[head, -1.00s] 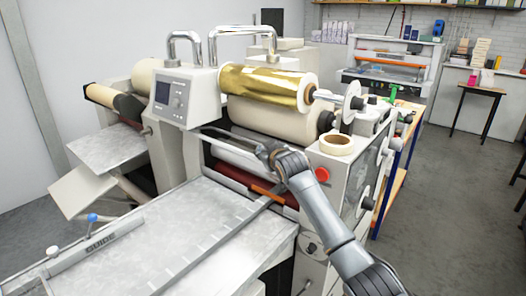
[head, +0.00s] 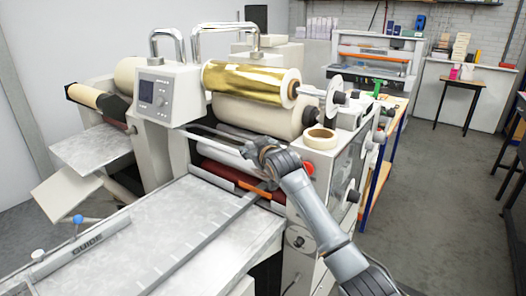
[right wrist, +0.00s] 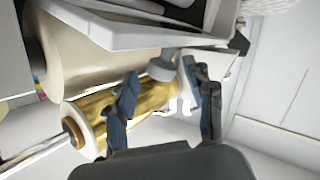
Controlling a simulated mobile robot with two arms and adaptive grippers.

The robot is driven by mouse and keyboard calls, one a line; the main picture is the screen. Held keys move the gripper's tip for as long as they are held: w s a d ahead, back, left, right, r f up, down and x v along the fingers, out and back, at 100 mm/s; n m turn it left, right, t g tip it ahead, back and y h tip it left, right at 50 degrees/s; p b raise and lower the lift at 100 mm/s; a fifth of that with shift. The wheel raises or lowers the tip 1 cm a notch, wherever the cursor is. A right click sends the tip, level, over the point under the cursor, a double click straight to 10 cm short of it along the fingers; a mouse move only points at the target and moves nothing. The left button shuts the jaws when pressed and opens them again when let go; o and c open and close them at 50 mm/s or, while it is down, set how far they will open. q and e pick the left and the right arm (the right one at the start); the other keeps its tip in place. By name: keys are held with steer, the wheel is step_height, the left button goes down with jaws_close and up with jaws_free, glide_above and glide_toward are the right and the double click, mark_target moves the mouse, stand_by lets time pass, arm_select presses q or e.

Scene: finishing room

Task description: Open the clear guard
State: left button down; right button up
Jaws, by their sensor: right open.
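The clear guard (head: 218,136) is hard to make out; a thin pale bar runs along the front of the laminating machine (head: 183,108), above the white and red rollers. My right gripper (head: 256,147) is at the right end of this bar, in front of the rollers. Its fingers are small here, and I cannot tell whether they touch the bar. In the right wrist view my right gripper (right wrist: 160,88) has its two fingers spread apart, with a grey round end piece (right wrist: 161,69) and the gold roll between or behind them. My left gripper is not in view.
The gold foil roll (head: 245,82) and a cream roll (head: 262,114) sit above the gripper. A tape roll (head: 319,139) and red button (head: 308,168) are to its right. The metal feed table (head: 150,225) with a guide rail (head: 80,248) lies in front.

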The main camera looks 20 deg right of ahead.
steer(key=v, duration=0.9)
steer(key=shift+s+d+r, duration=0.15)
steer(key=shift+s, duration=0.2)
